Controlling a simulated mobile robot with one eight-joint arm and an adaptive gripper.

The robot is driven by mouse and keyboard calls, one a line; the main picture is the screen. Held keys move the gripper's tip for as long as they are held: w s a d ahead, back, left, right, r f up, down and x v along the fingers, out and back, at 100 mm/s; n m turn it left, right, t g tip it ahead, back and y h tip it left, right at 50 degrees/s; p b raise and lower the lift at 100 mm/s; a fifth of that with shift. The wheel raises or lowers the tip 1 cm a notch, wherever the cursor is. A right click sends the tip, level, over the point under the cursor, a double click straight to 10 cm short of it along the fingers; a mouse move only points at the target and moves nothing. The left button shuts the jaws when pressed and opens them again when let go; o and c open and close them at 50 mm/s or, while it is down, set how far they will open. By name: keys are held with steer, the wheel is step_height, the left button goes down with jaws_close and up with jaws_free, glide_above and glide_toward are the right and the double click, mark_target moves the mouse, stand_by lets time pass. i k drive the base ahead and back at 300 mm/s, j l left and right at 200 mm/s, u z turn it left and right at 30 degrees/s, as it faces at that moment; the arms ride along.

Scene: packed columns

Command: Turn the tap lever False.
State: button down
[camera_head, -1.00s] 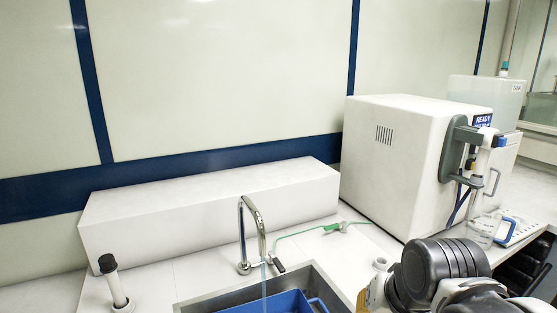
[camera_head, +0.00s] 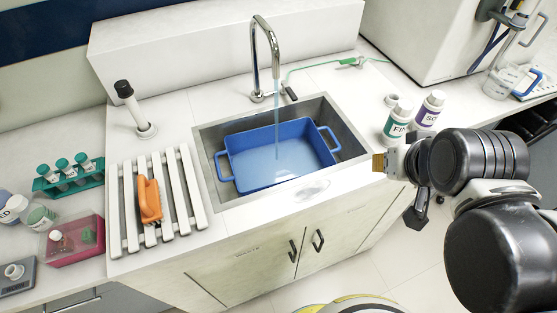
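The chrome tap (camera_head: 262,55) stands behind the sink with its tall curved spout over the basin. Its small dark lever (camera_head: 290,93) sticks out low on the right side of the tap base. A pale blue stream of water (camera_head: 277,125) runs from the spout into the blue tub (camera_head: 245,160) in the sink. My gripper (camera_head: 412,205) is at the end of my arm, right of the sink and well apart from the lever. It is small and partly hidden by the arm, so its opening is unclear.
The steel sink (camera_head: 206,150) is set in a white counter. A black-topped stand (camera_head: 134,105), a slatted rack (camera_head: 185,200) and an orange brush (camera_head: 149,200) are at left. A green hose (camera_head: 320,62) lies behind.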

mark_target(290, 92)
steer(key=i+l+u, duration=0.2)
steer(key=u, duration=0.2)
steer(key=i+l+u, duration=0.3)
steer(key=u, duration=0.15)
